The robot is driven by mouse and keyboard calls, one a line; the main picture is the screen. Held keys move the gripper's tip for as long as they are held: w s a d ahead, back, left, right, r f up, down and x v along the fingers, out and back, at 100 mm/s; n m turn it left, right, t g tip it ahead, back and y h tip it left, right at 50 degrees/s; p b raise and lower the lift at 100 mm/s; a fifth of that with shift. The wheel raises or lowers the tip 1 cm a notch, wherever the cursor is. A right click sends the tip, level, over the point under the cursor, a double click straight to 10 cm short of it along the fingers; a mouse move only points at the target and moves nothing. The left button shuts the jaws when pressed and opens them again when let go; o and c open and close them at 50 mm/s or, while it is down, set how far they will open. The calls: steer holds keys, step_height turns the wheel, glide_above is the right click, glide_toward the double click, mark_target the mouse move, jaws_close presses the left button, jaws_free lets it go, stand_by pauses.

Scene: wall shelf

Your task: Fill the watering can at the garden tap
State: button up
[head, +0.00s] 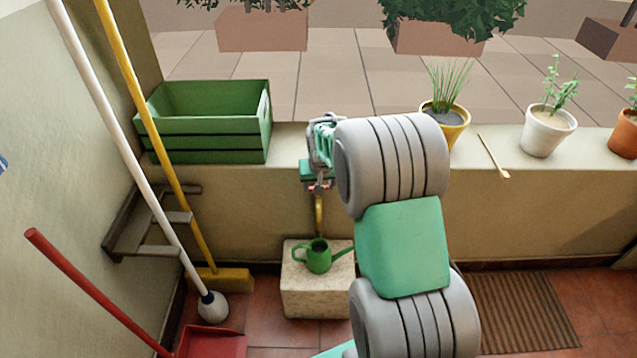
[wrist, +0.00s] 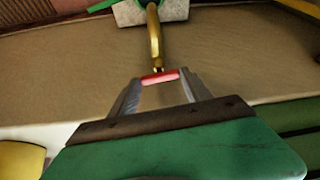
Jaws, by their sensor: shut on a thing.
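The green watering can (head: 318,259) stands upright on a pale stone block (head: 300,300), its spout to the right. The brass garden tap (head: 319,213) hangs on the low wall right above the can; it also shows in the wrist view (wrist: 155,38). My gripper (head: 319,186) is at the top of the tap, shut on its red handle (wrist: 160,77), which shows between the fingertips (wrist: 158,86) in the wrist view. I can make out no water stream. The inside of the can is too small to judge.
A green crate (head: 205,140) and potted plants, including a white pot (head: 547,134), stand on the wall's ledge. A mop (head: 150,160), a yellow broom (head: 222,278) and a red dustpan (head: 212,343) are at the left. A brown mat (head: 525,312) lies at the right.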

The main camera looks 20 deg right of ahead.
steer(key=shift+n, duration=0.5)
steer(key=o, duration=1.4)
steer(key=shift+c, duration=0.2)
steer(key=p+v, duration=0.1)
steer(key=v, duration=0.6)
steer(key=shift+s+d+r+p, duration=0.15)
steer(key=shift+s+r+p, duration=0.1)
steer(key=shift+r+p, duration=0.15)
